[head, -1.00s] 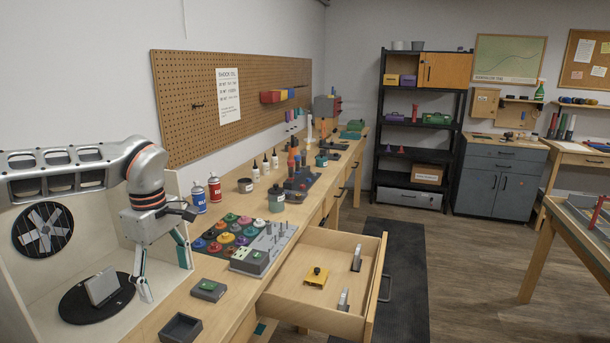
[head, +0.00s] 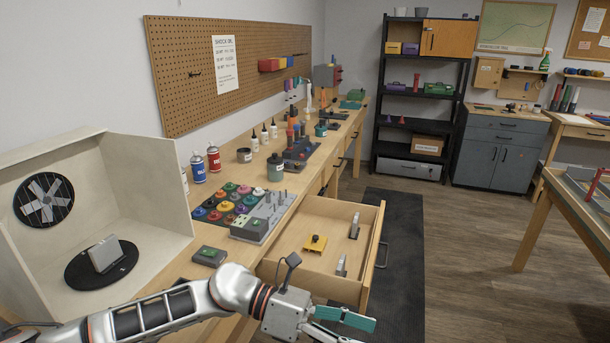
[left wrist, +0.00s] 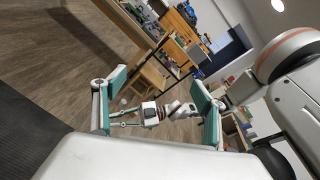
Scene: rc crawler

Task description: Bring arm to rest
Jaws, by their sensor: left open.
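My left arm comes in from the left along the bottom of the head view. My left gripper (head: 345,325) is in front of the bench, at the near side of the open drawer (head: 285,272), and is cut by the lower picture edge. In the left wrist view the left gripper (left wrist: 160,95) has its two teal fingers wide apart, with nothing between them. Beyond them a small white arm part with an orange ring, seemingly my right arm (left wrist: 155,114), shows; its jaws are too small to read.
A white booth (head: 165,185) with a black turntable (head: 75,272) stands at left. A grey box with a green top (head: 209,255) lies near the arm. Floor is free at right (head: 460,260).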

